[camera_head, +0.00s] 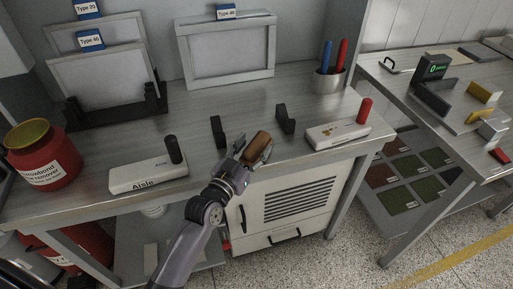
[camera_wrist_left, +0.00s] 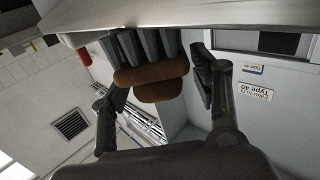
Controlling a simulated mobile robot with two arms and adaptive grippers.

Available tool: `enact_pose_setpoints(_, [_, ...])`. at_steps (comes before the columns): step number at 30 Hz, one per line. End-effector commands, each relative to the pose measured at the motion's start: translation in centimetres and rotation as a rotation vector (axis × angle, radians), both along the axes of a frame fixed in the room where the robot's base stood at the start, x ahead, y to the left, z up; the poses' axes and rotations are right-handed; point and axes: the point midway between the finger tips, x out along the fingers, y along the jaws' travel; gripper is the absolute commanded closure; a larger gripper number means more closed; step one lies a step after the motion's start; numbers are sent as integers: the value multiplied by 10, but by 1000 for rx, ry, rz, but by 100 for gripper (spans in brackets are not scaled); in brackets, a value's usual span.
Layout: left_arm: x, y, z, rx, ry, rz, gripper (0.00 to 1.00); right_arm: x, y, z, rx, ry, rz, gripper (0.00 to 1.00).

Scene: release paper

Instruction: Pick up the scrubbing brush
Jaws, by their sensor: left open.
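The scrubbing brush (camera_head: 257,145) has a brown, rounded body. It is at the front edge of the grey workbench, between two dark upright holders. My left gripper (camera_head: 251,156) reaches up to it from the front and partly hides it. In the left wrist view, the brush's brown body (camera_wrist_left: 158,82) with grey, bristle-like parts (camera_wrist_left: 140,46) lies between the two spread fingers of my left gripper (camera_wrist_left: 160,78). The fingers are open, with a visible gap beside the brush. Contact on the other side is hard to tell. My right gripper is not in view.
Dark holders (camera_head: 217,132) (camera_head: 285,119) flank the brush. A white block labelled Aisle (camera_head: 147,180) with a black handle stands left, another block (camera_head: 337,134) with a red handle right.

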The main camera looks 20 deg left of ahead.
Motion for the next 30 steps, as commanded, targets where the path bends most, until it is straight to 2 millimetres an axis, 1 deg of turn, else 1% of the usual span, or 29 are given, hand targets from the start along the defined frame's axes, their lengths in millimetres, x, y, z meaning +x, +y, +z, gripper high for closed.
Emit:
enact_pose_setpoints(1, [9,-1,2,0,-1,0,43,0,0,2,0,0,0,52])
enact_pose_setpoints(5, [22,-4,0,0,0,1,43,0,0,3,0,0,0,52])
enact_pose_setpoints(13, [24,-4,0,1,1,0,43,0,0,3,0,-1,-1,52])
enact_pose_setpoints(30, [24,-4,-1,1,1,0,81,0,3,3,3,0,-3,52])
